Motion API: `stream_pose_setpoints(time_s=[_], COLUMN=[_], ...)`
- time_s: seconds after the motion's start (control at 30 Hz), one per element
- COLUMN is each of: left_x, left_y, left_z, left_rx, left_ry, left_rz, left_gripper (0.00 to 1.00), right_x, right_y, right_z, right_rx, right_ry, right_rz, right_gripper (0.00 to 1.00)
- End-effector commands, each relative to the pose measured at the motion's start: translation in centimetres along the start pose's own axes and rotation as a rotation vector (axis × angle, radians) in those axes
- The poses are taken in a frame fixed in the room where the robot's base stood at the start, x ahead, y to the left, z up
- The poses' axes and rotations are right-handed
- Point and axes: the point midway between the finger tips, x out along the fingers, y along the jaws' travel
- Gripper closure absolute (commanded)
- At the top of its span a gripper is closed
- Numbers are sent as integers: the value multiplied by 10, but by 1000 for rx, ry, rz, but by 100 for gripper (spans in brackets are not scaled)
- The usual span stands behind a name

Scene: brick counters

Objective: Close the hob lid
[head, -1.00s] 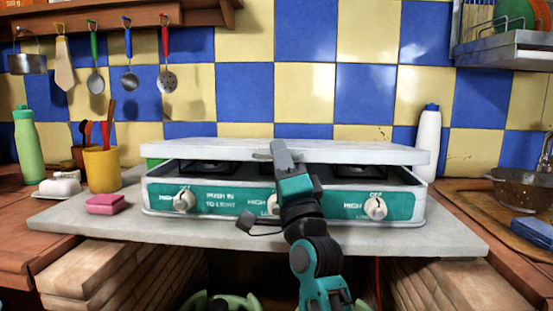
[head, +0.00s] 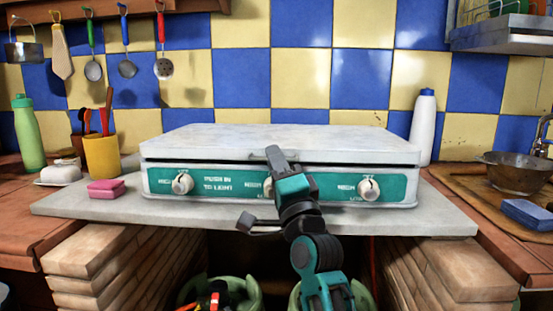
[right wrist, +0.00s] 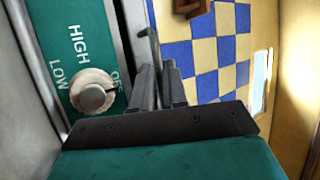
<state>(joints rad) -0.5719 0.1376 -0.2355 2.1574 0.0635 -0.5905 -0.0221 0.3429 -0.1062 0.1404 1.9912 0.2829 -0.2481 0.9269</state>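The hob (head: 330,187) stands on a stone slab, with a teal front panel and white knobs. Its pale hob lid (head: 205,137) lies nearly flat over the top and hides the burners. A thin dark gap shows between lid and body along the front, clearest toward the right. My right gripper (head: 274,155) is at the middle of the lid's front edge, its fingertips overlapping the edge in the picture; contact is hard to tell. My left gripper is out of view.
A pink sponge (head: 107,188), a yellow utensil cup (head: 102,157) and a green bottle (head: 29,135) stand left. A white bottle (head: 423,127) is behind the hob's right end. A colander (head: 515,174) and blue sponge (head: 527,213) lie right.

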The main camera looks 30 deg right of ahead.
Motion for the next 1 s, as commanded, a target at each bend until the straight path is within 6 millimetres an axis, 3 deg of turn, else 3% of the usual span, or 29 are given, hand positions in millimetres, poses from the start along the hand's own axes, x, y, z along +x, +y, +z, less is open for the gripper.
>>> stream_pose_setpoints(time_s=[0.03,0.27,1.0], left_x=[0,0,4], left_y=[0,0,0], left_z=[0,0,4], left_rx=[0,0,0], left_ry=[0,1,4], left_rz=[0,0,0], left_gripper=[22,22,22], right_x=[-1,-5,-45], right_y=[10,11,44], right_z=[-1,-1,-6], right_rx=[-7,-6,-5], right_ry=[-3,-2,-3], right_rz=[26,20,21], right_gripper=[81,81,81])
